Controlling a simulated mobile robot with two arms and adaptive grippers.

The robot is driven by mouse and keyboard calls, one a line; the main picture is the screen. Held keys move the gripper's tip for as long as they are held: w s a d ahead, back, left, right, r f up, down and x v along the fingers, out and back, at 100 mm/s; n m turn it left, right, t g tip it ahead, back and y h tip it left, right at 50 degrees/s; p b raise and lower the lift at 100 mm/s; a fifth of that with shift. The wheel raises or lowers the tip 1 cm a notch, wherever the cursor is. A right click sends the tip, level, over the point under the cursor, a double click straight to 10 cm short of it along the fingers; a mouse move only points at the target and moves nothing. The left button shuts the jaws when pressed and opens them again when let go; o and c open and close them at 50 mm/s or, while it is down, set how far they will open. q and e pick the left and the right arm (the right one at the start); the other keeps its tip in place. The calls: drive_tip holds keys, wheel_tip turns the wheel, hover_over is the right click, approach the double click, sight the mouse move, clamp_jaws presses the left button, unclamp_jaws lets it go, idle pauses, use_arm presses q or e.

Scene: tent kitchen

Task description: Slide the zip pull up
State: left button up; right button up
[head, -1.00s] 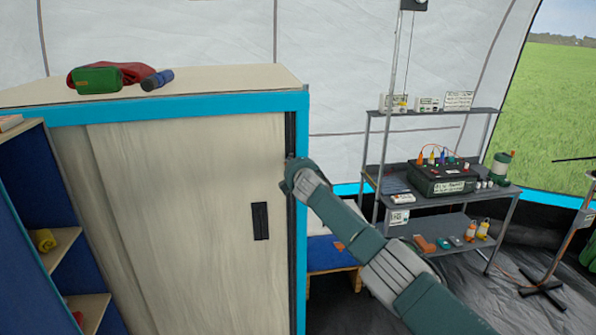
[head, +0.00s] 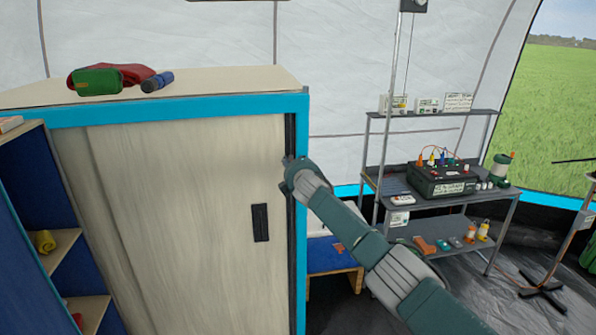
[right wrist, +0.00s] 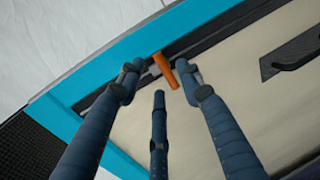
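A small orange tab (right wrist: 166,70), which looks like the zip pull, shows in the right wrist view by the dark strip along the blue-edged frame. My right gripper (right wrist: 159,70) has its dark fingers around it, with a fingertip on either side and a third finger below. The fingers look apart from the tab; firm contact cannot be made out. In the head view my right gripper (head: 291,165) is at the upper right edge of the cabinet front and hides the tab. My left gripper is not in view.
A pale cabinet front (head: 180,220) with a dark recessed handle (head: 260,222) fills the left. A green pouch (head: 98,81) and a blue cylinder (head: 157,81) lie on top. A metal rack (head: 450,205) with a black box (head: 440,179) stands at the right.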

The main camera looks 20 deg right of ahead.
drive_tip(key=v, duration=1.1)
drive_tip(key=shift+s, duration=0.25)
drive_tip(key=shift+r, duration=0.15)
drive_tip(key=s+a+f+m+g+y+b, duration=0.15)
drive_tip(key=s+f, duration=0.25)
drive_tip(key=f, duration=1.5)
drive_tip(key=s+f+m+g+b, duration=0.25)
drive_tip(key=s+f, duration=0.25)
drive_tip(key=f, duration=1.4)
drive_tip(key=s+a+f+m+g+y+b, duration=0.1)
drive_tip(key=s+f+m+g, duration=0.1)
drive_tip(key=s+f, duration=0.95)
drive_tip(key=s+a+f+m+g+b, duration=0.1)
drive_tip(key=s+f+g, duration=0.2)
drive_tip(key=s+f, duration=0.8)
drive_tip(key=s+a+f+m+g+b, duration=0.1)
drive_tip(key=s+a+f+m, duration=0.1)
drive_tip(key=s+f, duration=0.5)
drive_tip(key=s+a+f+m+g+y+b, duration=0.1)
drive_tip(key=s+f, duration=0.7)
drive_tip(key=s, duration=1.2)
drive_tip(key=s+a+f+m+g+b, duration=0.1)
drive_tip(key=s+a+f+m+g, duration=0.1)
drive_tip(key=s+f, duration=0.6)
drive_tip(key=s+a+g, duration=0.1)
drive_tip(key=s+a, duration=0.1)
drive_tip(key=s, duration=0.4)
drive_tip(key=shift+s+f+m, duration=0.2)
drive_tip(key=shift+m, duration=0.2)
